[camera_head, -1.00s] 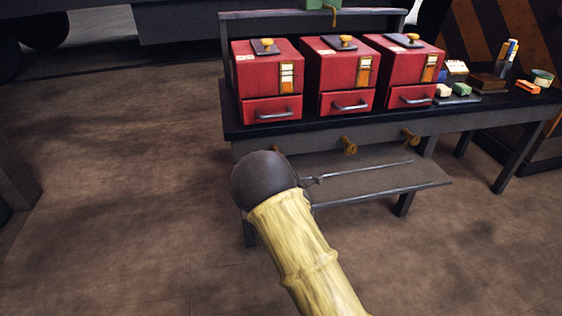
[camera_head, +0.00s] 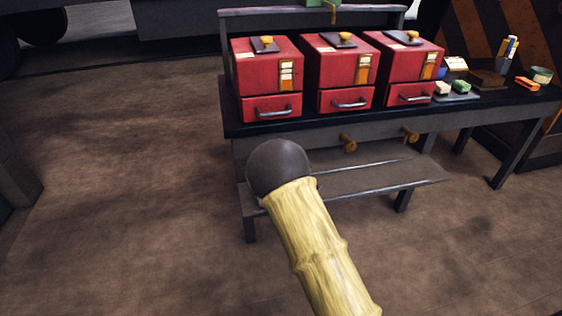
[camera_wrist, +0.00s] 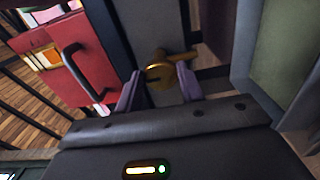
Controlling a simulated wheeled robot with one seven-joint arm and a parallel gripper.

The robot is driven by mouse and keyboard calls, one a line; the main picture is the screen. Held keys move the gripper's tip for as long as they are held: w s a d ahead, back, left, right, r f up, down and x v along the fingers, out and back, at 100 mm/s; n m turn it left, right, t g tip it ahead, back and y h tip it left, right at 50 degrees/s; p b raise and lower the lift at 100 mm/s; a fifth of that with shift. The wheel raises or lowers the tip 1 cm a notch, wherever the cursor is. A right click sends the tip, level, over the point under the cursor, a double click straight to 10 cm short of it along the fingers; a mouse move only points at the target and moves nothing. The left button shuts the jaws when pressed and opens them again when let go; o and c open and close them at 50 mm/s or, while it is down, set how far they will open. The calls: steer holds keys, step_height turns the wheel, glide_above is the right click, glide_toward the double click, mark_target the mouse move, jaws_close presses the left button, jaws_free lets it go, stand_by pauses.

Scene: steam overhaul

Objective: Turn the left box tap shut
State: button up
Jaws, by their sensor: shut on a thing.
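The left box tap (camera_wrist: 160,74) is a brass tap with a round body and a short lever pointing right in the wrist view. My gripper (camera_wrist: 160,80) has its two purple fingers on either side of the tap body and is shut on it. In the head view my arm hides the left tap and my gripper. The middle tap (camera_head: 348,143) and the right tap (camera_head: 410,134) stick out from the bench front there. The left red box (camera_head: 266,75) stands on the bench above the hidden tap.
The dark bench (camera_head: 470,112) also carries two more red boxes, the middle (camera_head: 338,72) and right (camera_head: 400,68), plus small items at its right end. A low shelf (camera_head: 375,182) juts out below the taps. The floor (camera_head: 120,180) at left is clear.

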steer(key=o, duration=1)
steer(key=shift+s, duration=0.1)
steer(key=p+v, duration=0.4)
steer(key=v, duration=1.3)
steer(key=shift+s, duration=0.1)
steer(key=shift+r, duration=0.1)
